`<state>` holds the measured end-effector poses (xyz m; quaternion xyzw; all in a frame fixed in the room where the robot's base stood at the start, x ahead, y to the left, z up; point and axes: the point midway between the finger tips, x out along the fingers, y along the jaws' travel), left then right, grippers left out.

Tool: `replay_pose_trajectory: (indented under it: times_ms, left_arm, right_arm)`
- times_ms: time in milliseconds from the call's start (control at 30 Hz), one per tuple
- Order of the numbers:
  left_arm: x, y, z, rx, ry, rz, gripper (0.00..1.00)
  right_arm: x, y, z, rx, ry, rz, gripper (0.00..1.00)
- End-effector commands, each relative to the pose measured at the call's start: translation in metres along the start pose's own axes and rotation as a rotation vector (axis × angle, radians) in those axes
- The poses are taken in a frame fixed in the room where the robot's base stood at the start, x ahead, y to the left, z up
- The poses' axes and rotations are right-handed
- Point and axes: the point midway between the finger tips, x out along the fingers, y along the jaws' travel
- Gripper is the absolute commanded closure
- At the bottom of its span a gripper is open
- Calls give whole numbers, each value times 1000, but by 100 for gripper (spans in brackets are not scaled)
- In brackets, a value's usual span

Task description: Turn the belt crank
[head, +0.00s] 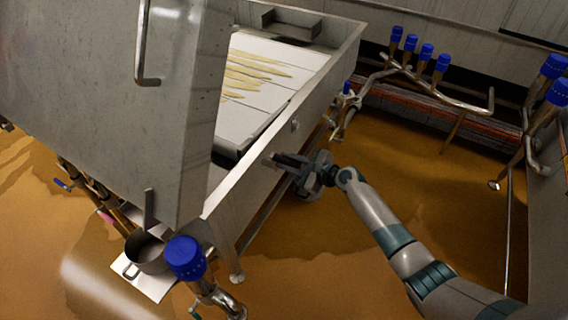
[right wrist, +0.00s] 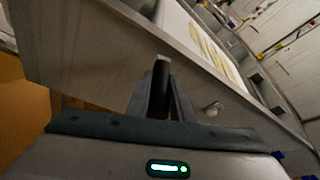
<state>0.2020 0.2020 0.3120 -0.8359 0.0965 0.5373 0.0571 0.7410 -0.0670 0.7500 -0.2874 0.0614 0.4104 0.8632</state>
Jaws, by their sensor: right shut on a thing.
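My right gripper (head: 287,162) reaches in from the lower right and sits at the outer side of the long metal trough (head: 262,148). In the right wrist view its fingers (right wrist: 163,100) are shut around a dark, round handle, which I take to be the belt crank (right wrist: 161,76). The crank stands out in front of the trough's side wall. In the head view the crank is too small and too covered by the gripper to make out. The white belt (head: 262,112) in the trough carries pale yellow strips. My left gripper is not in view.
A large grey metal housing (head: 125,100) covers the trough's near end. A small pot (head: 150,256) stands below it, beside a blue-capped pipe (head: 185,257). A small knob (right wrist: 211,108) sticks out of the trough wall. Several blue-capped pipes (head: 427,52) stand behind. The brown floor (head: 400,150) around my arm is open.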

Motion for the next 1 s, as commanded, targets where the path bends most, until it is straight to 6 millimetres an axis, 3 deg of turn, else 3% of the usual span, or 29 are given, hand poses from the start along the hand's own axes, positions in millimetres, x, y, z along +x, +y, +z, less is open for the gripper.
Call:
replay_pose_trajectory:
  times_ms: [100, 300, 967, 1000]
  left_arm:
    - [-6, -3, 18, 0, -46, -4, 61]
    - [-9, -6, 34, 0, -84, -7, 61]
    - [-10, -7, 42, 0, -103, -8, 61]
    - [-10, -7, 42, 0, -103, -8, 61]
  right_arm:
    - [0, -12, -1, 86, 1, 28, 100]
    - [2, -18, -5, 194, 2, 75, 100]
    - [2, -19, -8, 262, 2, 107, 100]
    - [2, -19, -9, 262, 2, 107, 70]
